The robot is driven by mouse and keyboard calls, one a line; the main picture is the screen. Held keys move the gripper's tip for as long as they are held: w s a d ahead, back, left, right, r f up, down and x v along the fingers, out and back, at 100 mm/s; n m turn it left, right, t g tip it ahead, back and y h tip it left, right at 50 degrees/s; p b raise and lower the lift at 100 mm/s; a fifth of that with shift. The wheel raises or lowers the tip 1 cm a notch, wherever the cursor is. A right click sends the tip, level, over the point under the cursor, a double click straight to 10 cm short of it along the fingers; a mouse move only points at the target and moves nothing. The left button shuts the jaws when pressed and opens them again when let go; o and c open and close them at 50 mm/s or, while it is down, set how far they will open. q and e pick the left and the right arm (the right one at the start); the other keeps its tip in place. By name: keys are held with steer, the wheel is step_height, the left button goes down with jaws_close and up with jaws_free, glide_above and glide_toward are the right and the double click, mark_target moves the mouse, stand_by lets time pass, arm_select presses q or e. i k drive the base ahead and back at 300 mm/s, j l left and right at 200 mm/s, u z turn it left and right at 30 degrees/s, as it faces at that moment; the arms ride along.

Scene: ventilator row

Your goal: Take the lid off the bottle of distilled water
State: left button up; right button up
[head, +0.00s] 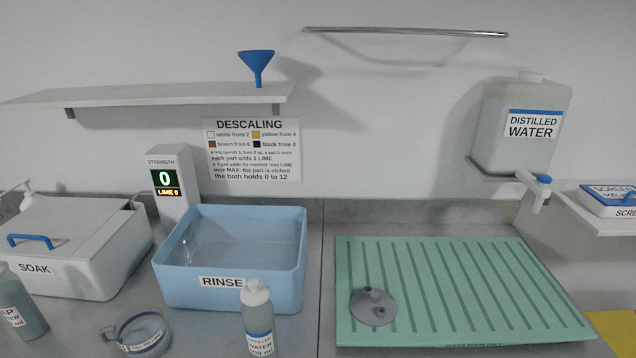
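A small grey bottle (258,317) stands upright on the worktop in front of the rinse basin, its lower part near the bottom edge of the head view. Its label reads distilled water. A pale lid (255,292) sits on top of it. Neither of my grippers is in view.
A blue rinse basin (232,281) stands behind the small bottle. A clear round dish (145,334) and another bottle (21,309) are to its left, before the soak box (78,261). A green ribbed mat (425,265) holding a grey part (373,308) lies to the right.

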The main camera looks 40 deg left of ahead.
mark_target(254, 293)
steer(key=j+u, duration=0.15)
steer(key=u, duration=0.2)
steer(key=j+u, duration=0.2)
steer(key=u, duration=0.2)
steer(key=j+u, duration=0.15)
steer(key=u, duration=0.2)
steer(key=k+j, duration=0.05)
